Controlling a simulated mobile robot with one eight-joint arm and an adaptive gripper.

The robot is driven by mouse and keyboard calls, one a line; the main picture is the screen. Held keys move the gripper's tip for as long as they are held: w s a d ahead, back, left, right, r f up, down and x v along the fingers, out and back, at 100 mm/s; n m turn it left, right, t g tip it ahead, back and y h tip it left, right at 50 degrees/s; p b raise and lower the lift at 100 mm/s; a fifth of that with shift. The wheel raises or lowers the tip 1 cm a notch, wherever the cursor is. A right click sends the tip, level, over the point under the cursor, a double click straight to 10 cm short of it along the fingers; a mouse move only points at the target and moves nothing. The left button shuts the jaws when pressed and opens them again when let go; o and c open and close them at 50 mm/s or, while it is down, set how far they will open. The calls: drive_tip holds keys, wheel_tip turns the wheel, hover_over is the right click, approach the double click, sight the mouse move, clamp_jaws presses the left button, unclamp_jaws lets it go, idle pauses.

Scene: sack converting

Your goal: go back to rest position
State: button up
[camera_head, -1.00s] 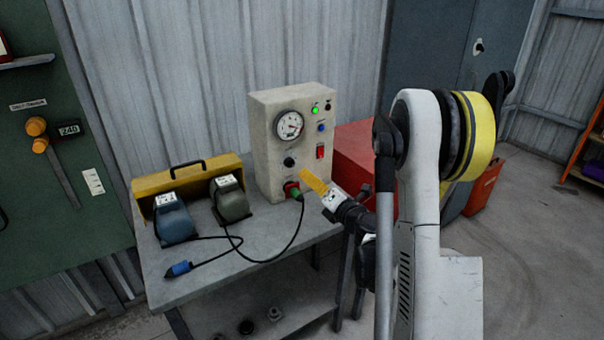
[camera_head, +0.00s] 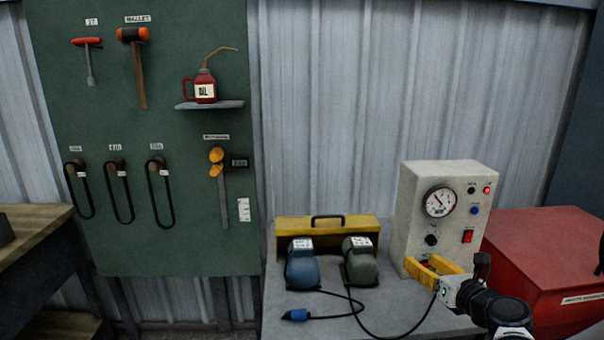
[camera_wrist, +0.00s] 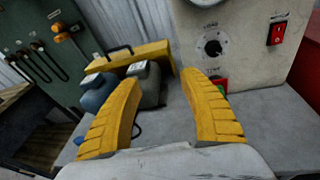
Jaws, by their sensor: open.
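My gripper (camera_head: 424,265) has yellow fingers, spread apart and empty, in front of the lower part of a beige test box (camera_head: 408,210). In the wrist view the gripper (camera_wrist: 160,84) shows its two fingers wide apart with nothing between the tips. A red and green connector (camera_wrist: 219,84) on the box is partly hidden behind the right finger. The box has a round gauge (camera_head: 440,202), a black knob (camera_head: 431,240), a red switch (camera_head: 467,236) and a lit red lamp (camera_head: 486,190).
A blue unit (camera_head: 302,268) and a grey-green unit (camera_head: 360,267) stand on the bench before a yellow case (camera_head: 290,228). A blue plug (camera_head: 295,315) lies in front. A red chest (camera_head: 550,255) is at right. A green tool board (camera_head: 170,240) hangs left.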

drive_tip(key=s+a+r+n+g, duration=0.2)
drive_tip(key=s+a+n+g, duration=0.3)
drive_tip(key=s+a+n, duration=1)
drive_tip(key=s+d+f+n+g+h, duration=0.2)
drive_tip(key=s+n, duration=0.9)
drive_tip(key=n, duration=0.9)
drive_tip(key=shift+s+d+g+h, duration=0.25)
drive_tip(key=shift+s+g+h, duration=0.1)
drive_tip(key=shift+g+h, duration=0.25)
